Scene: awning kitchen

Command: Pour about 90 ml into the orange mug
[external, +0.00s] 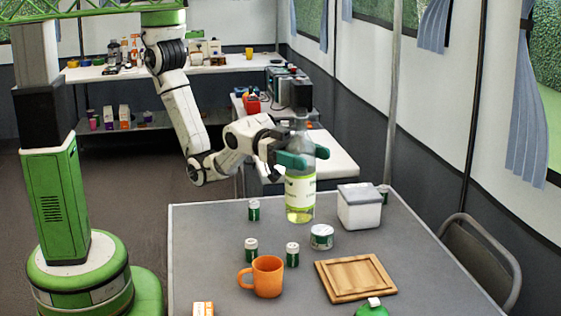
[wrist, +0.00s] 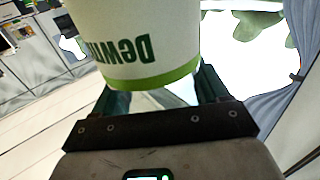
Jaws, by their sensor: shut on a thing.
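An orange mug (external: 266,277) stands upright on the grey table (external: 205,240), its handle to the left. My gripper (external: 297,159) is shut on a clear bottle (external: 300,192) around its upper part. The bottle is upright, with a pale label and yellow-green liquid low inside. It is behind and right of the mug; I cannot tell whether its base touches the table. In the wrist view, the bottle's white label with a green band (wrist: 145,78) fills the space between my fingers. The inside of the mug is mostly hidden.
Small green-and-white jars (external: 292,254) stand around the mug, with a low tin (external: 321,237) behind. A white lidded box (external: 359,207) stands right of the bottle. A wooden board (external: 355,279) lies right of the mug. The table's left side is clear.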

